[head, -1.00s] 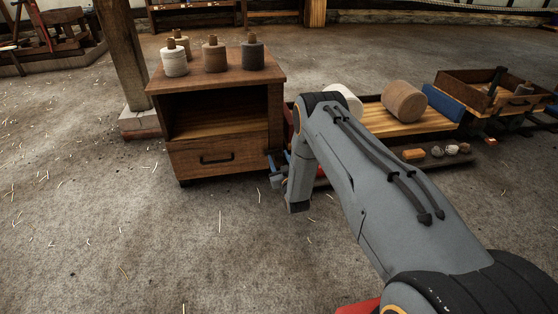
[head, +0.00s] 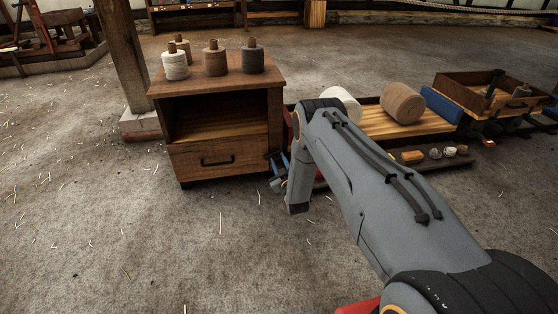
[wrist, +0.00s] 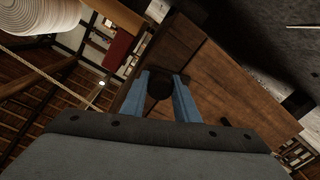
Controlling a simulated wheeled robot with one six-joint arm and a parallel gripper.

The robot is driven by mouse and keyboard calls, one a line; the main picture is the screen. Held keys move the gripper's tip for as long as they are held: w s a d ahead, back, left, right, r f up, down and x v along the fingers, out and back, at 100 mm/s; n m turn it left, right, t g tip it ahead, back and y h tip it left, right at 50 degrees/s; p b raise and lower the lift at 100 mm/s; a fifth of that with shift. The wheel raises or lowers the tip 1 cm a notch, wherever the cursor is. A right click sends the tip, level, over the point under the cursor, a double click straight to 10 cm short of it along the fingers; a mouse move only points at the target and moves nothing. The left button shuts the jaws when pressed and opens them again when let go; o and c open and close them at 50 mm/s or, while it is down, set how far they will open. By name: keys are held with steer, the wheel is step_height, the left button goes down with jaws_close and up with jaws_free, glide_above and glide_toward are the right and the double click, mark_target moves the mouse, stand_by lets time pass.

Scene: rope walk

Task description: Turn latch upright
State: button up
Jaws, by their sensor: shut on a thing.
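My gripper (wrist: 163,80) has its two blue fingers closed on a dark, rounded piece, the latch (wrist: 160,88), against a brown wooden panel in the wrist view. The latch's shape is hard to make out, and I cannot tell how far it is turned. In the head view my gripper (head: 278,163) is small and partly hidden by my arm, at the right side of the wooden cabinet (head: 225,88). The latch itself cannot be made out there.
Spools (head: 214,60) stand on the cabinet top. A low wooden platform (head: 430,122) with a white roll (head: 343,102) and a brown roll (head: 403,103) lies right of it. A crate (head: 490,90) stands beyond. A post (head: 122,60) rises at the left. The front floor is clear.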

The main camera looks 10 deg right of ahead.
steer(key=n+p, duration=0.1)
steer(key=n, duration=0.2)
steer(key=shift+s+n, duration=0.1)
steer(key=shift+n, duration=0.3)
steer(key=n+p, duration=0.1)
steer(key=n, duration=0.2)
steer(key=shift+p, duration=0.3)
steer(key=n+p, duration=0.1)
steer(key=n, duration=0.3)
steer(key=shift+n, duration=0.3)
steer(key=shift+n+h, duration=0.3)
steer(key=shift+n, duration=1.1)
steer(key=o, duration=1.1)
steer(key=shift+c, duration=0.2)
steer(key=shift+p, duration=0.3)
